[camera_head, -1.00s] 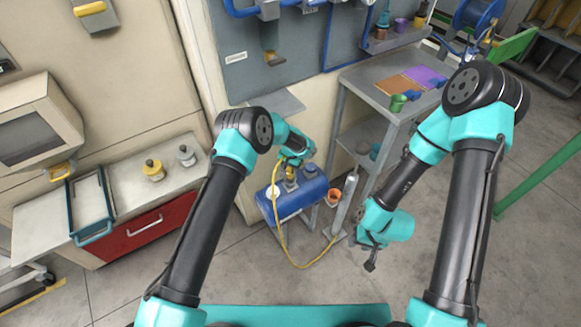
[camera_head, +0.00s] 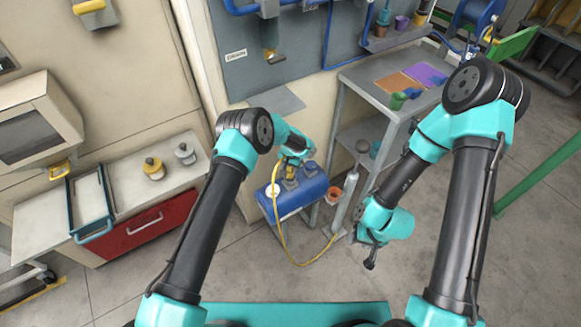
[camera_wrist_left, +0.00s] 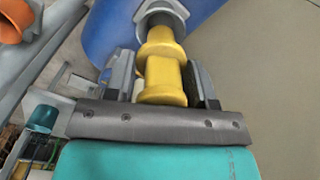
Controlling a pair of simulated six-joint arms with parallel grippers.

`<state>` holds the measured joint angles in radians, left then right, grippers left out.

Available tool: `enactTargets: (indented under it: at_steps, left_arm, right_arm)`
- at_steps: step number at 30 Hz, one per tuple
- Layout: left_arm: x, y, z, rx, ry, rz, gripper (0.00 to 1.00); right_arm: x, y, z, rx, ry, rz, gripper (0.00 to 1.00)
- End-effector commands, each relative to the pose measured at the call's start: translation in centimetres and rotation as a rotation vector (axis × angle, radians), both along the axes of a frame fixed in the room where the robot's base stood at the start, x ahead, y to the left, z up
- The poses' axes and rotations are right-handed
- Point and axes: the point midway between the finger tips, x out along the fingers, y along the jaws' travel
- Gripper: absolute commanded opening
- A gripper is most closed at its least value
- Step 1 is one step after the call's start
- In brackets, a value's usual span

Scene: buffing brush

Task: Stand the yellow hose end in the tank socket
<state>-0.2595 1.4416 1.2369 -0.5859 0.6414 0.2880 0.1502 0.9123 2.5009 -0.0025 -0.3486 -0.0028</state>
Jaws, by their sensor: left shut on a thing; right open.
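The blue tank (camera_head: 299,193) stands on the floor against the wall, below my left arm. My left gripper (camera_head: 290,166) is just above the tank and shut on the yellow hose end (camera_wrist_left: 163,66). In the left wrist view the hose end sits between both fingers of my left gripper (camera_wrist_left: 164,80). Its tip meets the grey tank socket (camera_wrist_left: 159,17); how deep it sits I cannot tell. The yellow hose (camera_head: 281,238) hangs down in front of the tank to the floor. My right gripper (camera_head: 370,262) is open and empty, right of the tank.
An orange cup (camera_head: 333,195) and a grey upright cylinder (camera_head: 346,200) stand right of the tank. A grey shelf table (camera_head: 384,99) is behind them. A counter with a red drawer (camera_head: 147,228) is at left.

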Motion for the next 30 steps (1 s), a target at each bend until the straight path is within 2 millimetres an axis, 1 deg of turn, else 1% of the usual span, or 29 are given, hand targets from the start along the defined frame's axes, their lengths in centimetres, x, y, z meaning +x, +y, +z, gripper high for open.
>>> enactTargets:
  at_steps: [18,30]
  left_arm:
    - [0.0,0.0,-1.7,0.0,0.0,0.0,0.24]
    - [0.0,0.0,-1.8,0.0,0.0,0.0,0.24]
  right_arm:
    - [0.0,0.0,0.0,0.0,0.0,0.0,0.43]
    - [0.0,0.0,0.0,0.0,0.0,0.0,0.43]
